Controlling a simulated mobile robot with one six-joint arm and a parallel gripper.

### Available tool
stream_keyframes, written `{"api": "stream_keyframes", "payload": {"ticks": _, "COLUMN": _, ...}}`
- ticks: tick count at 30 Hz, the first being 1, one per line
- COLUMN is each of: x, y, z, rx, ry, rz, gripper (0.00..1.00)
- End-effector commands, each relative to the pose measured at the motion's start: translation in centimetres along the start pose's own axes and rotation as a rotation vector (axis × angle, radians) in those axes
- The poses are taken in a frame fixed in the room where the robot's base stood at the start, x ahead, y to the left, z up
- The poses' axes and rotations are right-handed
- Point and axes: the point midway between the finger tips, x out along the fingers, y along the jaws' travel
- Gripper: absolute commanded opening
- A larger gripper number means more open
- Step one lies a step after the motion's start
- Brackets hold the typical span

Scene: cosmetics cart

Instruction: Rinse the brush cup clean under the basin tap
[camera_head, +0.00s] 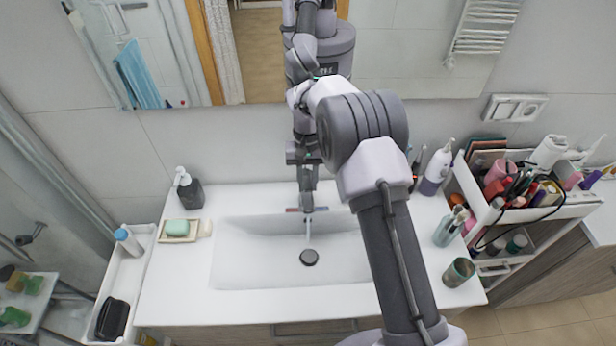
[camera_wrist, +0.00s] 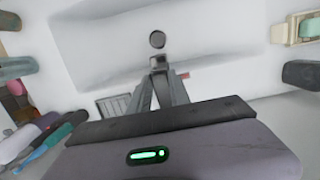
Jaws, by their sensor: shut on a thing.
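My gripper (camera_head: 307,205) reaches down over the back of the basin and is shut on the tap (camera_head: 308,211), at its upper part or lever. In the wrist view the fingers (camera_wrist: 165,98) close in on the grey tap (camera_wrist: 158,63). A pale streak like running water shows below the spout, above the drain (camera_head: 309,257). The white basin (camera_head: 240,268) holds no cup. A greenish-brown cup (camera_head: 459,272) stands on the counter at the front right, away from my gripper. A glass with brushes (camera_head: 447,230) stands behind it; I cannot tell which is the brush cup.
A soap dish (camera_head: 178,238) and dark dispenser (camera_head: 190,190) stand left of the basin. A white bottle (camera_head: 436,168) stands at the back right. A crowded cosmetics cart (camera_head: 540,213) borders the counter's right side. A mirror rises behind. The front left counter is clear.

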Motion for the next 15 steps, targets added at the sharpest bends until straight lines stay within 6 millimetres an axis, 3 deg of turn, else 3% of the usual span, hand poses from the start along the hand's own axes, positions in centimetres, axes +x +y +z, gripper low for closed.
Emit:
{"api": "stream_keyframes", "payload": {"ticks": 9, "x": 0.39, "y": 0.05, "z": 0.04, "rx": -0.001, "ry": -0.008, "rz": 0.001, "gripper": 0.00}}
{"api": "stream_keyframes", "payload": {"ticks": 10, "x": 0.40, "y": 0.05, "z": 0.05, "rx": -0.001, "ry": -0.009, "rz": 0.001, "gripper": 0.27}}
{"api": "stream_keyframes", "payload": {"ticks": 13, "x": 0.37, "y": 0.04, "z": 0.04, "rx": -0.001, "ry": -0.008, "rz": 0.001, "gripper": 0.45}}
{"api": "stream_keyframes", "payload": {"ticks": 15, "x": 0.34, "y": 0.04, "z": 0.03, "rx": -0.001, "ry": -0.007, "rz": 0.001, "gripper": 0.45}}
